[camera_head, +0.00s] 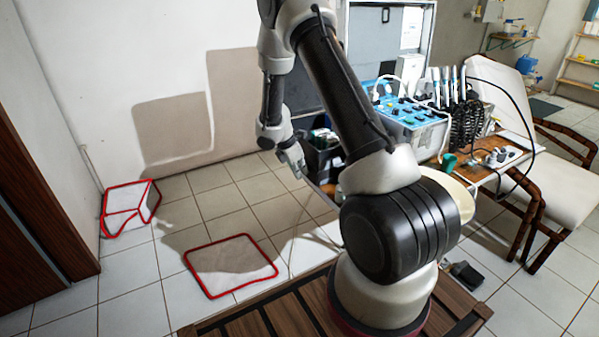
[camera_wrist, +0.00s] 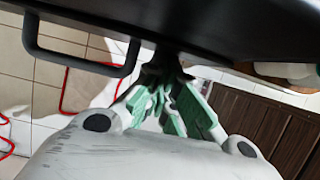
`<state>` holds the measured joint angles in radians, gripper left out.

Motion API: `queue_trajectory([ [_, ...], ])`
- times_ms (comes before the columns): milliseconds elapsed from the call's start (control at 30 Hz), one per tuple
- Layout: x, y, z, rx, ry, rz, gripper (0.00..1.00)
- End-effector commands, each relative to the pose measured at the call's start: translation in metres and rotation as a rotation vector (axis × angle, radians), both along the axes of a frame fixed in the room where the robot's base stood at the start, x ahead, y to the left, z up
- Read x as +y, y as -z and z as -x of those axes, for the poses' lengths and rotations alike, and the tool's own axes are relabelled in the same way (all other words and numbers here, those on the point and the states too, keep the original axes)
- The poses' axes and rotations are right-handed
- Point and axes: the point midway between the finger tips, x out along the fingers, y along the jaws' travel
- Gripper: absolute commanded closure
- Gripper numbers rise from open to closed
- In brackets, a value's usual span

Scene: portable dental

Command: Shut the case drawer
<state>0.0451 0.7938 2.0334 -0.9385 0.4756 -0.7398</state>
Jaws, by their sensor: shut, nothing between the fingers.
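The case drawer (camera_head: 318,158) is a dark, open-topped box that stands out at the left end of the case in the head view, with small items inside. My arm hides its right part. In the wrist view a dark panel (camera_wrist: 225,25), seemingly the drawer front, crosses the top, with a black bar handle (camera_wrist: 85,62) at its left. My gripper (camera_head: 298,166) is at the left of the drawer. In the wrist view its green-padded fingers (camera_wrist: 168,72) are shut and empty, with the tips at or very near the panel's lower edge. I cannot tell whether they touch.
A blue-topped dental unit (camera_head: 405,108) with hoses stands on the wooden table (camera_head: 490,172) at the right.

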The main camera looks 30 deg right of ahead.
Motion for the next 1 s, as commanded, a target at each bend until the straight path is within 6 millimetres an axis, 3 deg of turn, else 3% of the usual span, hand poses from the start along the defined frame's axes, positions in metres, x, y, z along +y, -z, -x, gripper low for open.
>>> queue_trajectory([
  [133,0.005,-0.001,-0.001,0.000,0.004,0.004,1.00],
  [300,0.030,-0.001,-0.004,-0.001,0.004,0.002,1.00],
  [600,0.055,-0.070,-0.004,-0.004,0.006,0.001,1.00],
  [800,0.063,-0.090,-0.003,-0.001,0.005,0.001,1.00],
  [1000,0.065,-0.093,-0.003,-0.002,0.011,0.001,1.00],
])
